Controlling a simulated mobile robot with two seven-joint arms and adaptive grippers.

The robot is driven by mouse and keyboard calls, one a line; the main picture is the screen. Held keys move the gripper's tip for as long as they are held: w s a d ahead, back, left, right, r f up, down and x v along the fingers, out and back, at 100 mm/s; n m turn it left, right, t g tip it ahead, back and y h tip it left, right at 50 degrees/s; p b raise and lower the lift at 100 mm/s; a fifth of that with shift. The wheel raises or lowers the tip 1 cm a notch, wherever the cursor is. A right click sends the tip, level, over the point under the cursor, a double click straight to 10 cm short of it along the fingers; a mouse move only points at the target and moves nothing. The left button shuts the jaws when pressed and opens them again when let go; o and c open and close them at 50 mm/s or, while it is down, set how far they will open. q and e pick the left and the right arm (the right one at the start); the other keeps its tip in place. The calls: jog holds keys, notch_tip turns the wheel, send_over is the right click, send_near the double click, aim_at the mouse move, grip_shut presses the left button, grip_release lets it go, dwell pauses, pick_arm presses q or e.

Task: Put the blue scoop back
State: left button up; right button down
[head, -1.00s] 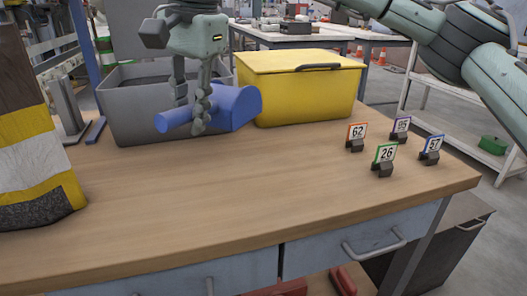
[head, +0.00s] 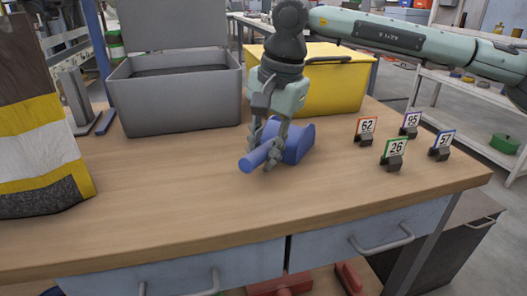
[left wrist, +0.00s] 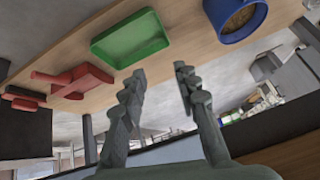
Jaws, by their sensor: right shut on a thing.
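The blue scoop (head: 298,140) is in the head view, over the middle of the wooden table, in front of the yellow bin. My right gripper (head: 270,158) is shut on its handle, which points left and toward the front. The scoop is at or just above the tabletop; I cannot tell whether it touches. My left gripper (left wrist: 160,80) shows only in the left wrist view, open and with nothing between its fingers.
A grey bin (head: 178,105) with its lid up and a yellow lidded bin (head: 335,85) stand at the back. Several numbered tags (head: 394,152) stand at right, a striped sack (head: 40,140) at left. The left wrist view shows a green tray (left wrist: 130,40), red scoops (left wrist: 85,80) and a blue pot (left wrist: 235,20).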

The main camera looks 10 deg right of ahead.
pick_arm(q)
jog(key=shift+d, duration=0.1)
pick_arm(e)
jog(key=c, duration=1.3)
grip_release()
pick_arm(q)
jog(key=shift+w+d+r+t+h, duration=0.3)
jog(key=shift+w+d, duration=0.15)
jog(key=shift+w, duration=0.1)
pick_arm(e)
jog(key=shift+r, duration=0.1)
pick_arm(q)
jog(key=shift+s+a+f+g+y+p, duration=0.1)
jog(key=shift+s+a+f+g+y, duration=0.25)
jog(key=shift+s+a, duration=0.3)
jog(key=shift+s+a+f+g+y+p, duration=0.1)
jog(key=shift+s+a+f+g, duration=0.1)
jog(key=shift+s+a+g, duration=0.4)
jog(key=shift+s+a+f+g+y+p, duration=0.15)
jog(key=shift+s+a+f+g, duration=0.1)
jog(key=shift+s+a, duration=0.4)
pick_arm(e)
jog(key=shift+s+d+r, duration=0.25)
jog(key=shift+s+r, duration=0.05)
jog(key=shift+r, duration=1.65)
jog(key=shift+s+d+r, duration=0.3)
jog(key=shift+r, duration=1.65)
jog(key=shift+s+d+r, duration=0.25)
jog(key=shift+s+r, duration=0.05)
jog(key=shift+r, duration=1.65)
